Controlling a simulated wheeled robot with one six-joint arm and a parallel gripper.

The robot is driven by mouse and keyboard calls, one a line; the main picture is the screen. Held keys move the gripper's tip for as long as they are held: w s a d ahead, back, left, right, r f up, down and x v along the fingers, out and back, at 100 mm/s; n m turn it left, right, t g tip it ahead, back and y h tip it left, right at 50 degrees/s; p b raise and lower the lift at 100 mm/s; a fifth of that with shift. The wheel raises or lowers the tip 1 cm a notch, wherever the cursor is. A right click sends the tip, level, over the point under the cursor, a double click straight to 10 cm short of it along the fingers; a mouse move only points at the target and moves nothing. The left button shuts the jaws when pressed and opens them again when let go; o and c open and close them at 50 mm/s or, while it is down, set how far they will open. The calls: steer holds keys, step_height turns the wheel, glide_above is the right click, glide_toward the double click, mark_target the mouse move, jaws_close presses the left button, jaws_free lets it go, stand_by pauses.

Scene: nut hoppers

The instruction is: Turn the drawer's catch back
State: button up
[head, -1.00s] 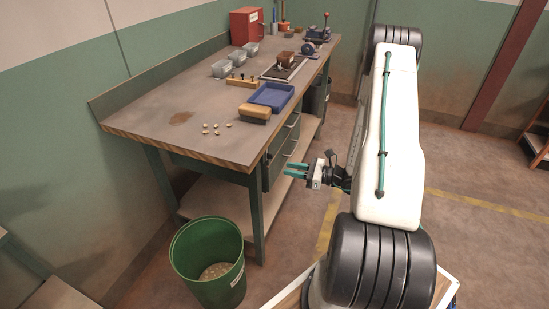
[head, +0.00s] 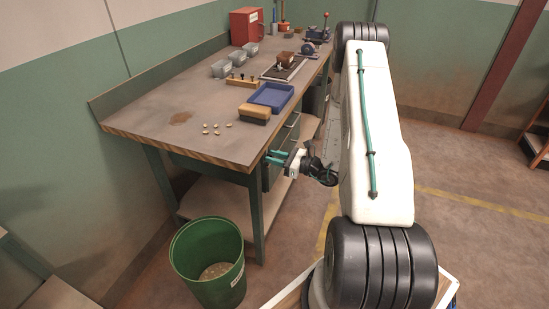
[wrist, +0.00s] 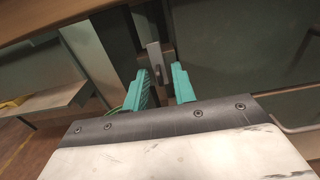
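The catch (wrist: 155,60) is a small grey metal piece with a dark spot on its face. In the wrist view it stands roughly upright against the dark green drawer unit (wrist: 215,40). My gripper (wrist: 161,77) is open, its two teal fingers apart on either side of the catch's lower end. I cannot tell whether either finger touches it. In the head view my gripper (head: 271,156) is at the bench's front side, below the top edge; the catch is not discernible there. A drawer handle (wrist: 301,112) shows at the right in the wrist view.
The workbench top (head: 160,135) overhangs the drawers. It holds a blue tray (head: 270,97), a brush-like block (head: 254,113) and several small nuts (head: 217,127). A green bin (head: 208,265) stands near the bench's front leg. The floor at right is open.

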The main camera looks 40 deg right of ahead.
jaws_close()
steer(key=shift+m, duration=0.3)
steer(key=shift+w+d+f+m, duration=0.1)
steer(key=shift+m, duration=4.2)
steer(key=shift+d+m, duration=0.1)
steer(key=shift+m, duration=4.2)
